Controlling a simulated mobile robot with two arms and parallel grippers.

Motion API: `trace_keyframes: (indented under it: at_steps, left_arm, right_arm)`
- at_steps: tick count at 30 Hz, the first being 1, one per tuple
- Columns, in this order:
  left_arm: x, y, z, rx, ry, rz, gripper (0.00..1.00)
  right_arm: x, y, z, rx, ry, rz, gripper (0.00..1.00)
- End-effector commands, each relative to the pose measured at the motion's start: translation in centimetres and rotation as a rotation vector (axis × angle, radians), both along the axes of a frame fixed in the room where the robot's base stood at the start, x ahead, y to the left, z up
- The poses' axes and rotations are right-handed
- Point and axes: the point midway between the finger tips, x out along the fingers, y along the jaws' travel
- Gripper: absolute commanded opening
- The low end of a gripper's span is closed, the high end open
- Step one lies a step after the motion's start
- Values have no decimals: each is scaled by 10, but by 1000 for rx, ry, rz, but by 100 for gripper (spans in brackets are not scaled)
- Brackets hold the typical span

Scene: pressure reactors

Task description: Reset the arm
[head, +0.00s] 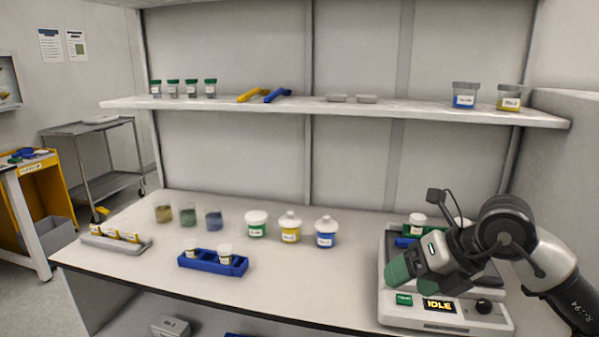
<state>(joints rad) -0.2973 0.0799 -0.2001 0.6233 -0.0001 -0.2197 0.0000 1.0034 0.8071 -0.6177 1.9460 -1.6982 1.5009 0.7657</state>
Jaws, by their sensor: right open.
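My right arm comes in from the right edge. My right gripper (402,267), with green fingertips, hangs over the left side of the white device (385,306) on the bench. It is open, and I see nothing held in it. The device shows "IDLE" on its display (440,306), with a black knob (483,306) to the right. A white-capped container (417,220) and a blue part stand at the back of the device, partly hidden by my arm. My left gripper is not in view.
On the bench (330,287) stand a blue rack (213,265) with two small vials, a grey tray (115,244), three jars of powder and three white-lidded containers. A shelf (330,108) above holds jars and tools. The bench front between rack and device is clear.

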Motion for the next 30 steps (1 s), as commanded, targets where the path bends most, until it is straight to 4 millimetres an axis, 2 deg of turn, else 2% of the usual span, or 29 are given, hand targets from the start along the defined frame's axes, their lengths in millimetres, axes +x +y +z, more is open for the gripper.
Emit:
trace_keyframes:
  at_steps: [3, 6, 9, 12, 16, 20, 23, 26, 29, 30]
  left_arm:
    - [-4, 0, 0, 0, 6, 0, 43]
    - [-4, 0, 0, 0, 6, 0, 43]
    - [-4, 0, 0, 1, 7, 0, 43]
    - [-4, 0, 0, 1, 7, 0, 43]
    - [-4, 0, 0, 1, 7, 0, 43]
    - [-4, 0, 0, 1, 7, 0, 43]
    - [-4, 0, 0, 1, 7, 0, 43]
    - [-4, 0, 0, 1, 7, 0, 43]
    - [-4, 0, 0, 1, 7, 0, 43]
    - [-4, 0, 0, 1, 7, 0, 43]
  right_arm:
    - [-16, 46, -7, 237, 0, 116, 72]
    - [-35, 85, -2, 517, -1, 189, 72]
    - [-50, 109, 14, 819, 3, 200, 72]
    - [-58, 115, 31, 1117, 13, 139, 72]
    - [-54, 102, 44, 1472, 37, -46, 72]
    - [-42, 70, 35, 1761, 79, -344, 72]
    - [-33, 40, 8, 1917, 125, -643, 72]
    - [-31, 11, -35, 2000, 187, -988, 72]
    - [-42, -14, -89, 1998, 270, -1360, 72]
    - [-51, -21, -113, 1972, 310, -1513, 72]
